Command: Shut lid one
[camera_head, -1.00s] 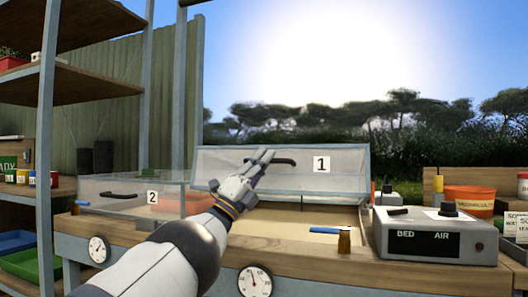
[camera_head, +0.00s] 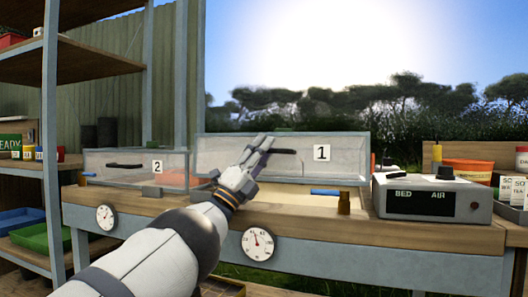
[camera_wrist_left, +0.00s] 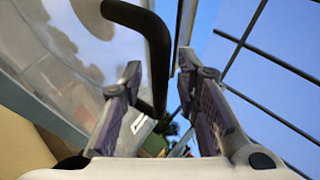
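Lid one (camera_head: 222,158) is a clear panel with a pale frame and a "1" label, raised steeply at the back of its open box. Its black handle (camera_head: 284,151) is on the front face. My left gripper (camera_head: 262,143) is at the handle's left part. In the left wrist view its two fingers (camera_wrist_left: 158,72) are apart, and the black handle (camera_wrist_left: 157,48) shows between them, nearer the left finger. Whether they touch it is unclear. The pale bed of the open box (camera_head: 290,199) shows below the lid. My right gripper is not in view.
A blue piece (camera_head: 325,192) and a brown peg (camera_head: 344,203) are at the open box's front edge. A grey control box (camera_head: 432,197) stands right. Shelves (camera_head: 90,65) rise at far left.

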